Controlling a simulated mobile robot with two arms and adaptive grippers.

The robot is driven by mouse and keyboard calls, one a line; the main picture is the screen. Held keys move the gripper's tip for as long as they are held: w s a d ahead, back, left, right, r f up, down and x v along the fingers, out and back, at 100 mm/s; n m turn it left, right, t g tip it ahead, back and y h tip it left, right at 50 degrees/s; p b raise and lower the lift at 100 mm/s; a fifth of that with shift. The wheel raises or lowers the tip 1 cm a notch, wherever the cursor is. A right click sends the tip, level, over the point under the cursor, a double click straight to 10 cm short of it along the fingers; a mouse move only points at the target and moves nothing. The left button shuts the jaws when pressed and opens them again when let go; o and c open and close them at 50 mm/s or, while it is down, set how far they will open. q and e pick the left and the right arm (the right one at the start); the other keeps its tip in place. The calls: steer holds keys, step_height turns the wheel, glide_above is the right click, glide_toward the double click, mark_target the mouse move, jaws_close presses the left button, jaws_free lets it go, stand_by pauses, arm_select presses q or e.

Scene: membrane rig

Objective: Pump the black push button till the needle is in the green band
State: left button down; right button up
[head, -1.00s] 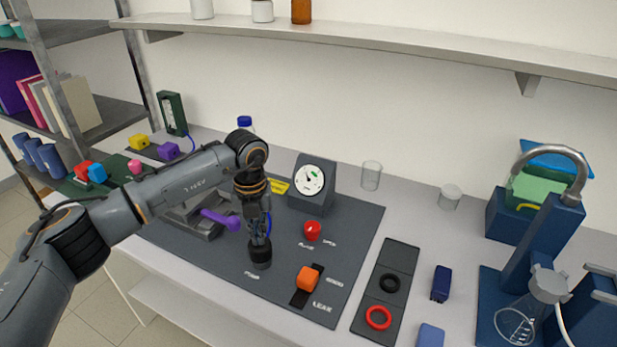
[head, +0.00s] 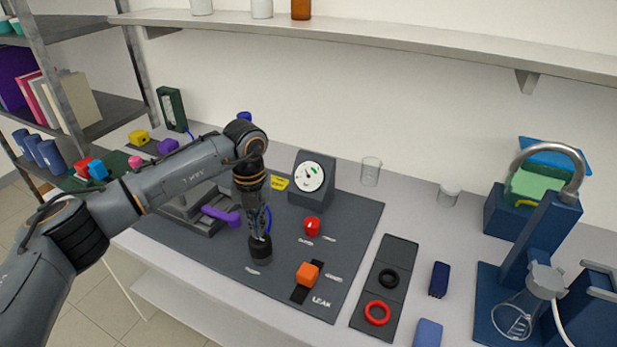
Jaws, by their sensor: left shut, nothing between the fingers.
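The black push button (head: 260,250) stands on the dark rig board (head: 355,216), left of an orange block-shaped control. My left gripper (head: 260,236) points down right over the button, shut and empty. Its fingertips are at the button's top; I cannot tell whether they touch it. The gauge (head: 309,175) has a white dial with a small green band at its upper right. Its needle is thin and appears to point up-left, outside the green; its exact reading is too small to tell. My right gripper is not in view.
A red knob (head: 312,227), the orange control (head: 307,273) and a purple lever (head: 221,215) are near the button. A tray (head: 401,255) with black and red rings lies right. A beaker (head: 371,171) stands behind. A shelf (head: 370,38) runs overhead.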

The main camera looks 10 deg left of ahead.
mark_target(259, 239)
arm_select(q)
steer(key=shift+f, duration=0.1)
steer(key=shift+f+b, duration=1.7)
steer(key=shift+f, duration=0.55)
steer(key=shift+r+p, duration=1.3)
steer(key=shift+r, duration=1)
steer(key=shift+f, duration=0.1)
steer(key=shift+f+b, duration=1.65)
steer(key=shift+f, duration=0.55)
steer(key=shift+r+p, duration=1.3)
steer(key=shift+r, duration=1)
